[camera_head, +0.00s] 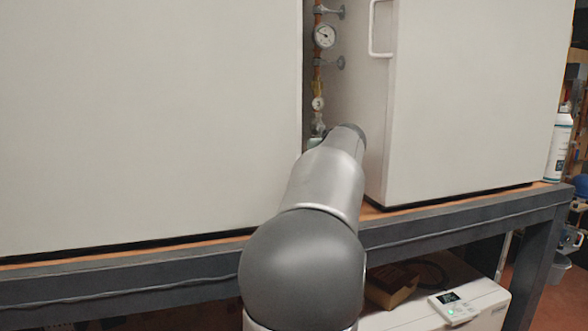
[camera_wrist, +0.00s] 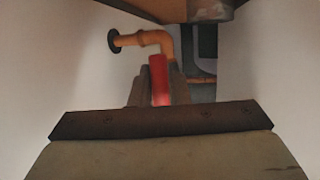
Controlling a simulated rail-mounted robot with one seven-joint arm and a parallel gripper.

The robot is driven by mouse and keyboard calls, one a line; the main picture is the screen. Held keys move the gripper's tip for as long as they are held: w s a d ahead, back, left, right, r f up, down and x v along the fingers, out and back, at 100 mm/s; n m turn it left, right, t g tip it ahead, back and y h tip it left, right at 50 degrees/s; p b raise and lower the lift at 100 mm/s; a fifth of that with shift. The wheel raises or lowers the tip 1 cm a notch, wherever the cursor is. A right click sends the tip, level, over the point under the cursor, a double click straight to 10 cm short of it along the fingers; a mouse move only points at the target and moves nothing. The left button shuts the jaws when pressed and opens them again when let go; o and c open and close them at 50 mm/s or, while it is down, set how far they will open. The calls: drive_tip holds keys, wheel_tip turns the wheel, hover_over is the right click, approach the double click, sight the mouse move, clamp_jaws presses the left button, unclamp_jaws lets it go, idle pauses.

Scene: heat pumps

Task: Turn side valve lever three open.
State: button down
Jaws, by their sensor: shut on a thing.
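A red lever (camera_wrist: 158,80) stands in the middle of the wrist view, between the fingers of my gripper (camera_wrist: 155,92). The gripper is shut on this red lever. Whether it is side valve lever three, and how far it is turned, I cannot tell. An orange-brown pipe (camera_wrist: 148,40) bends behind the lever and enters the wall through a dark collar. In the head view my arm reaches into the gap between two white cabinets, and my gripper and the lever are hidden there.
The left white cabinet (camera_head: 150,110) and the right white cabinet (camera_head: 475,100), with a handle (camera_head: 374,30), bound a narrow gap. A vertical pipe with a gauge (camera_head: 324,37) runs inside it. The bench edge (camera_head: 440,232) passes below. A spray can (camera_head: 560,148) stands far right.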

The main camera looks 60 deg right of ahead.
drive_tip(key=shift+s, duration=0.1)
drive_tip(key=c, duration=1.4)
unclamp_jaws()
drive_tip(key=b+v, duration=0.3)
drive_tip(key=v, duration=1.4)
drive_tip(key=shift+a, duration=0.15)
drive_tip(key=shift+s, duration=0.1)
drive_tip(key=c, duration=0.3)
drive_tip(key=shift+a+b, duration=0.1)
drive_tip(key=shift+b, duration=0.3)
